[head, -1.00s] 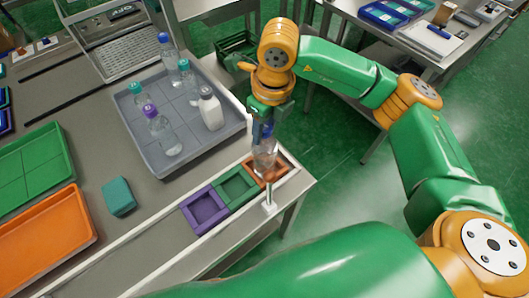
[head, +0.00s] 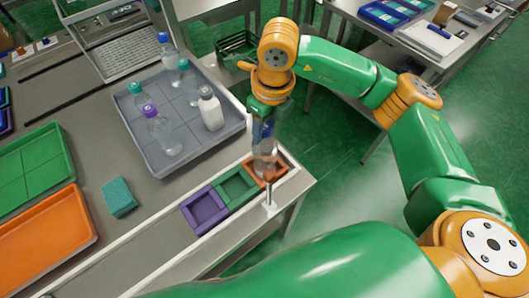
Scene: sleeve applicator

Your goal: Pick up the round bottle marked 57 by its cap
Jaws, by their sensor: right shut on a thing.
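My right gripper (head: 263,129) points down at the table's right end, shut on a clear bottle (head: 265,158) by its top. The bottle hangs upright over the brown-orange square holder (head: 280,167); I cannot tell whether its base touches it. Its cap is mostly hidden by the fingers, and no number is readable. Several other bottles stand on the grey tray (head: 160,163): one with a blue cap (head: 165,38), two with teal caps, one with a purple cap (head: 150,110), and a white one (head: 210,110). My left gripper is out of view.
Green (head: 237,186) and purple (head: 204,208) square holders sit beside the brown-orange one. A thin metal post (head: 269,192) stands in front of it. A teal block (head: 118,196) and green and orange trays (head: 45,240) lie at left.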

